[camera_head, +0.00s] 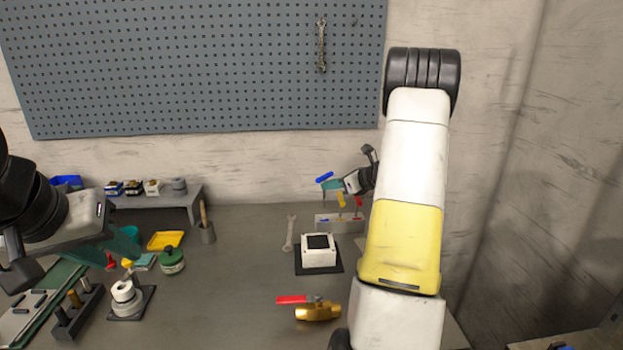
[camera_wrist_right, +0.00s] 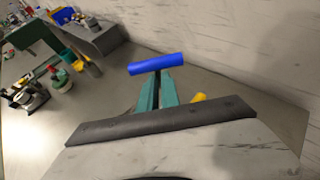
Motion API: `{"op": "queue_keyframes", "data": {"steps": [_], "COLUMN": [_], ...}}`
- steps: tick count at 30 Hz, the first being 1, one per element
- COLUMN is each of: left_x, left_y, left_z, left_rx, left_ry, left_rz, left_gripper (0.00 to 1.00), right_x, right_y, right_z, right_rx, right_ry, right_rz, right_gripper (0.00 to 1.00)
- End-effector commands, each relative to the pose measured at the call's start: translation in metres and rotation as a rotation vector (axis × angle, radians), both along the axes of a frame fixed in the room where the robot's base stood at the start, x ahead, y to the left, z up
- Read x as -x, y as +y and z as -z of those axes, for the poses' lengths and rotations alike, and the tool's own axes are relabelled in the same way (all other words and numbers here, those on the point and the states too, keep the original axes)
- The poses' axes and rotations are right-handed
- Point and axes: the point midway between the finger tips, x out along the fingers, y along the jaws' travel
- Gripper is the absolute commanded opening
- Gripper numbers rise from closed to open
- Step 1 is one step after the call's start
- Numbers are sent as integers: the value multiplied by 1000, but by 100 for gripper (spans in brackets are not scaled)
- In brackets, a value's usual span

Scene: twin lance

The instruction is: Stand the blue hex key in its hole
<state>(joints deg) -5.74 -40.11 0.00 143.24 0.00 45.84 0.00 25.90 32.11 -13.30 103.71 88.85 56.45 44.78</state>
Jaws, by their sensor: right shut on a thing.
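The blue hex key (camera_head: 324,177) is held up by my right gripper (camera_head: 331,185), above the grey holder block (camera_head: 348,226) on the bench. In the right wrist view, its blue handle (camera_wrist_right: 156,64) lies across the tips of the teal fingers (camera_wrist_right: 157,92), which are shut on it. The hole itself is not clear. My left gripper (camera_head: 117,241) is at the left, over the bench, far from the block; its jaws are unclear.
A white box (camera_head: 319,251) on a dark mat stands just in front of the block. A wrench (camera_head: 290,233) lies left of the block. A brass valve with a red lever (camera_head: 318,311) lies nearer. A grey shelf (camera_head: 190,196) and several small items fill the left side.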

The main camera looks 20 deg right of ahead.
Motion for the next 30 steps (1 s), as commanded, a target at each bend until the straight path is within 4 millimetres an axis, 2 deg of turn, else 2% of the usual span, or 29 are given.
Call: {"op": "queue_keyframes", "data": {"steps": [10, 30], "left_x": [0, 0], "left_y": [0, 0], "left_z": [0, 0], "left_rx": [0, 0], "left_ry": [0, 0], "left_rz": [0, 0], "left_gripper": [36, 36], "right_x": [0, 0], "right_y": [0, 0], "right_z": [23, 25], "right_rx": [-1, 1], "right_ry": [0, -2], "right_rz": [0, 5], "right_gripper": [0, 0]}}
